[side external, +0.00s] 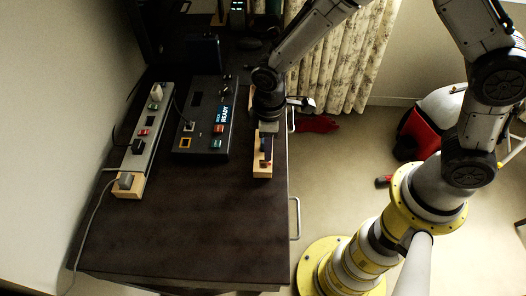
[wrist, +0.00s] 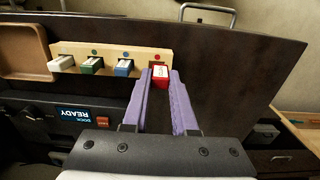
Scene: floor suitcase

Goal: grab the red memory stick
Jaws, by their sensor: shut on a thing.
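The red memory stick (wrist: 160,76) is at the right end of a light wooden holder (wrist: 110,60) in the wrist view, below a red dot. My gripper (wrist: 160,74) has its two purple fingers on either side of the stick and is shut on it. I cannot tell whether the stick is fully seated in its slot or slightly raised. White (wrist: 62,64), green (wrist: 91,66) and blue (wrist: 123,67) sticks stand in the same holder to its left. In the side view my gripper (side external: 266,150) is down at the holder (side external: 262,174), and the stick is hard to make out.
A black dock (side external: 205,120) with a lit READY display stands left of the holder on the dark desk (side external: 200,220). A power strip (side external: 148,135) with plugs lies further left. A brown tray (wrist: 24,52) is beside the holder. The desk's front part is clear.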

